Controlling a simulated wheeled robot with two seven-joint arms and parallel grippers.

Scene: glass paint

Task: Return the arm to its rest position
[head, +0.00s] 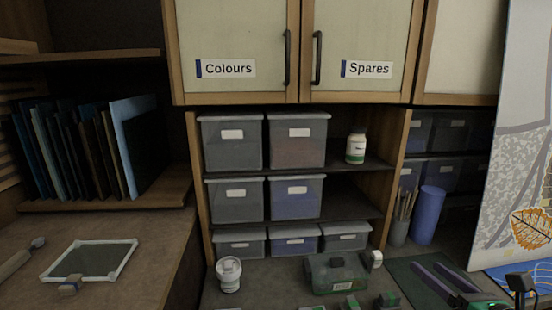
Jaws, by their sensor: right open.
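My right gripper (496,294) is at the bottom right corner, cut by the lower edge. Its dark parts with green bits show over the bench, beside the dark mat (412,276). It is open, and I see nothing held in it. The rest of the right arm is mostly out of frame. My left gripper is not in view.
Shelves with lidded grey boxes (232,144) and a white bottle (356,146) stand under cabinets labelled Colours (228,82) and Spares (370,86). A white jar (229,274) and green case (335,272) are on the bench. A blue cylinder (428,215) stands right.

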